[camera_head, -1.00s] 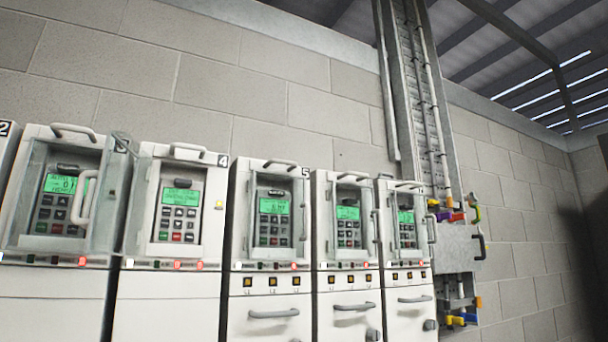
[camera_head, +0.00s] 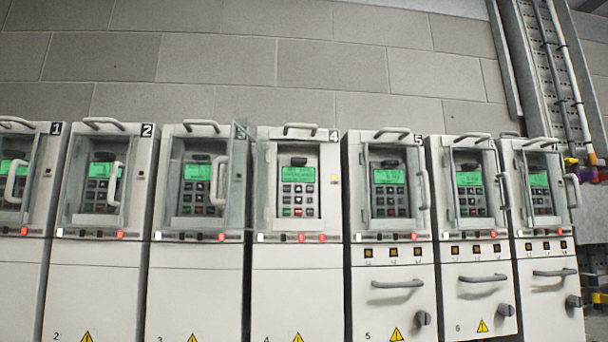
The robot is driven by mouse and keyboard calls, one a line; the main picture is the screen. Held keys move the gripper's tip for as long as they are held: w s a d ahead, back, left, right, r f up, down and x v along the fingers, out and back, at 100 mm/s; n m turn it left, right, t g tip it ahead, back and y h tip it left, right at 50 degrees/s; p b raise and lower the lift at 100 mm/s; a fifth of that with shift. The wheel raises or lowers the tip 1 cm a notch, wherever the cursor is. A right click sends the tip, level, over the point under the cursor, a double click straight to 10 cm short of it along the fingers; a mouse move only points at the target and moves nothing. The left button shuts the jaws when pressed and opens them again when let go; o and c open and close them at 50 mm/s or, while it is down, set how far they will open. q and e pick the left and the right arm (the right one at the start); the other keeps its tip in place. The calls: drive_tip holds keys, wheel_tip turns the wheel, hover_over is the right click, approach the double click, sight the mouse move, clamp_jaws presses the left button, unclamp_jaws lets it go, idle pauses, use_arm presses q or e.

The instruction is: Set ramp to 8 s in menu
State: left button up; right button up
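A row of white drive cabinets stands against the wall. Each has a keypad with a green screen behind a small clear door with a handle. On cabinet 4 (camera_head: 265,225) the keypad (camera_head: 299,188) is uncovered, and a yellow light glows to its right. Its screen (camera_head: 298,174) shows text too small to read. A clear door (camera_head: 238,165) stands swung out between cabinets 3 and 4. The keypads of cabinet 3 (camera_head: 202,188) and cabinet 5 (camera_head: 390,188) sit behind clear doors. Neither of my grippers is in view.
Cabinets 5, 6 and the one at the right end have lower handles (camera_head: 398,284) and dark knobs (camera_head: 423,318) that stick out. A cable tray (camera_head: 548,75) runs up the wall at the right. The block wall (camera_head: 220,60) above the cabinets is bare.

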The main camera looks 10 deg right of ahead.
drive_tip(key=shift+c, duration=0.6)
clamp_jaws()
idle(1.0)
